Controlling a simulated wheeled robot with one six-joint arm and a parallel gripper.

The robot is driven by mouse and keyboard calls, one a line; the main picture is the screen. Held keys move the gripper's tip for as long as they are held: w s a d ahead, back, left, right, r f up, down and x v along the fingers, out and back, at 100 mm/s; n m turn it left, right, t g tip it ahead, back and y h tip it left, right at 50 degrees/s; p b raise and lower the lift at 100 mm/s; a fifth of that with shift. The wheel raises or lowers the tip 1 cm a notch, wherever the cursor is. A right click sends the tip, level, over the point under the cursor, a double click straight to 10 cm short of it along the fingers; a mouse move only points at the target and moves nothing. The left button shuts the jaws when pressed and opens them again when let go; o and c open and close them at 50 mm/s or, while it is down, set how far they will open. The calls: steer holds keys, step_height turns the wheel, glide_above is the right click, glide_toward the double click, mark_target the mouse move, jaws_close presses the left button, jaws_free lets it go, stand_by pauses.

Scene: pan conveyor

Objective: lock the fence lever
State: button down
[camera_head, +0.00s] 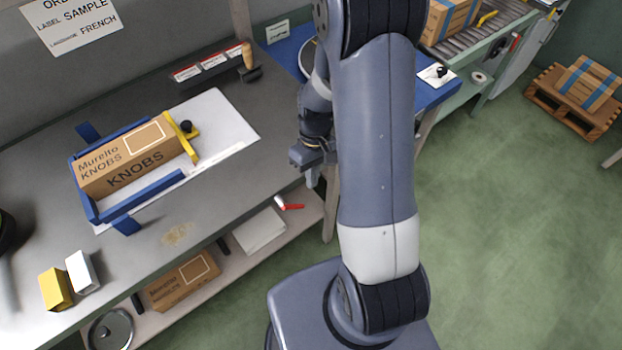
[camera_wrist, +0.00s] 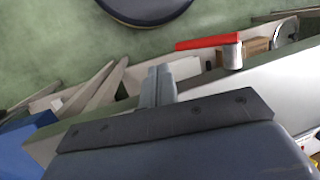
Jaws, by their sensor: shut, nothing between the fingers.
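A red lever (camera_head: 289,206) with a pale pivot sits at the front edge of the workbench, near its right end. In the wrist view the red lever (camera_wrist: 208,42) lies roughly level on a white round post, above and right of the fingers. My gripper (camera_head: 303,160) is beside the bench's right end, above the lever and apart from it, partly hidden by my arm. In the wrist view the gripper (camera_wrist: 158,80) has its fingers together and empty. A blue fence (camera_head: 145,196) frames a Murello Knobs carton (camera_head: 130,160) on the bench, with a yellow stop (camera_head: 184,138) at its right side.
The grey workbench (camera_head: 225,195) carries yellow and white small boxes (camera_head: 70,280) at front left. A shelf below holds a carton (camera_head: 183,280) and a white stack (camera_head: 260,232). A blue table (camera_head: 290,50) stands behind my arm.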

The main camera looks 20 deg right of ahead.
steer(key=w+d+r, duration=0.3)
steer(key=d+r, duration=0.2)
steer(key=r, duration=0.1)
steer(key=shift+w+d+b, duration=0.3)
steer(key=shift+w, duration=0.05)
